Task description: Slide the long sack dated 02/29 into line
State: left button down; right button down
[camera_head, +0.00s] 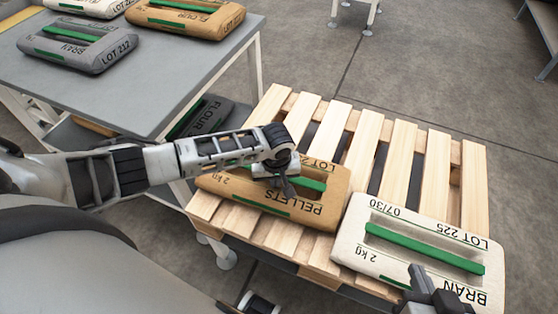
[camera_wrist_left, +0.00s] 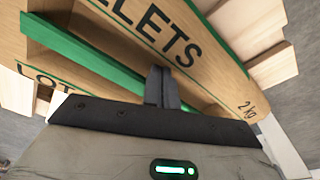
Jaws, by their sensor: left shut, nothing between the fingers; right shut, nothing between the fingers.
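A tan PELLETS sack (camera_head: 325,212), marked 2 kg with green strips, lies on the left front of the wooden pallet. Its lot and date text is partly hidden by my left arm; no 02/29 date is legible. My left gripper (camera_head: 287,192) is shut and empty at the sack's middle opening. In the left wrist view its closed fingers (camera_wrist_left: 162,88) are by the green strip of the PELLETS sack (camera_wrist_left: 195,75). A cream BRAN sack (camera_head: 350,235), LOT 225, dated 07/30, lies to the right. My right gripper (camera_head: 425,285) is shut over its near edge.
The slatted pallet (camera_head: 404,150) is bare behind both sacks. A grey table (camera_head: 150,85) at the left carries several sacks, including a grey BRAN sack (camera_head: 62,52) and a brown FLOUR sack (camera_head: 175,20). A dark FLOUR sack (camera_head: 205,118) lies on its lower shelf.

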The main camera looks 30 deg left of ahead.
aim_at(254, 186)
pick_arm(q)
jog(key=shift+d, duration=0.55)
jog(key=shift+r, duration=0.1)
jog(key=shift+w+a, duration=0.1)
jog(key=shift+s+r+p, duration=0.1)
jog(key=shift+s+p, duration=0.15)
jog(key=shift+p, duration=0.15)
jog(key=shift+s+p, duration=1.45)
jog(key=shift+s, duration=0.25)
jog(key=shift+a+p, duration=0.7)
jog(key=shift+a, duration=1.9)
